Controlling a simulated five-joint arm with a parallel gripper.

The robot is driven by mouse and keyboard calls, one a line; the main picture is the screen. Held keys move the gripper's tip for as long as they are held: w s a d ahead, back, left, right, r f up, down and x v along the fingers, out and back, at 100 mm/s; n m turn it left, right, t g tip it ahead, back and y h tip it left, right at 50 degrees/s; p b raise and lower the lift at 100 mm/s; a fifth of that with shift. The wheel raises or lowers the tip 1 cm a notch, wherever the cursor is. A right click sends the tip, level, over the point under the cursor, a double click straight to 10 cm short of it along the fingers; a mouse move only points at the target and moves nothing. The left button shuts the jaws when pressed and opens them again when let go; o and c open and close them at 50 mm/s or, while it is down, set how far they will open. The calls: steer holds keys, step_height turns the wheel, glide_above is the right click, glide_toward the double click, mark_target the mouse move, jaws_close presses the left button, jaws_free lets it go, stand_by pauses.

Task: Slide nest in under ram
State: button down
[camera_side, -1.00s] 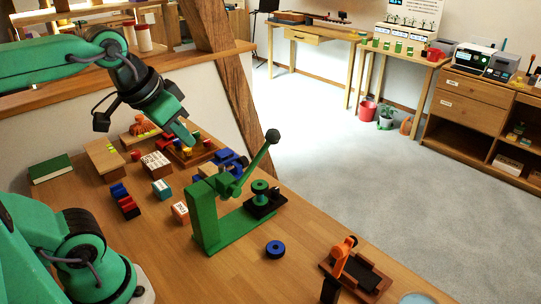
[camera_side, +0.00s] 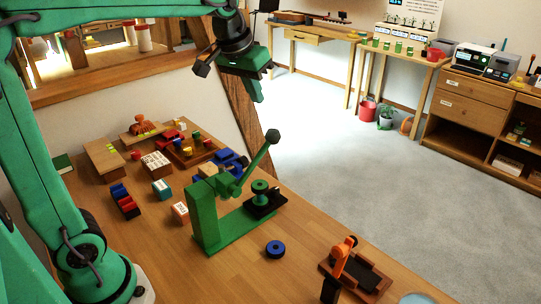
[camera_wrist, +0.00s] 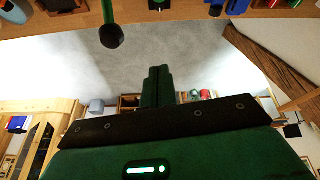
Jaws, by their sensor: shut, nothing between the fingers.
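A green lever press (camera_side: 215,207) stands on the wooden table in the side view, its lever with a black ball knob tilted up to the right. The nest is probably the dark slide (camera_side: 266,205) with a green round piece (camera_side: 261,188) on it, at the right end of the press base, out to the side of the ram (camera_side: 226,184). My gripper (camera_side: 257,97) is shut and empty, high above and behind the press. In the wrist view my gripper (camera_wrist: 158,72) shows shut, and the black knob (camera_wrist: 112,36) with part of the lever shows at top left.
A blue ring (camera_side: 275,249) lies in front of the press. An orange-handled tool on a dark tray (camera_side: 369,277) stands at front right. Blocks and trays (camera_side: 158,162) crowd the table left of and behind the press. A timber brace (camera_side: 232,95) rises behind the table.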

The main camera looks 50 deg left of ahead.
steer(key=shift+w+a+f, duration=0.6)
steer(key=shift+w+f, duration=1.25)
steer(key=shift+w, duration=3.05)
step_height(320, 180, down, 17)
steer(key=shift+f+n+g, duration=0.15)
steer(key=shift+n+g, duration=0.15)
steer(key=shift+n, duration=0.1)
steer(key=shift+f, duration=0.15)
steer(key=x, duration=0.9)
steer(key=shift+a+f, duration=0.3)
steer(key=shift+s+d, duration=0.25)
steer(key=shift+s, duration=0.7)
steer(key=shift+s+d, duration=0.3)
steer(key=shift+s, duration=0.65)
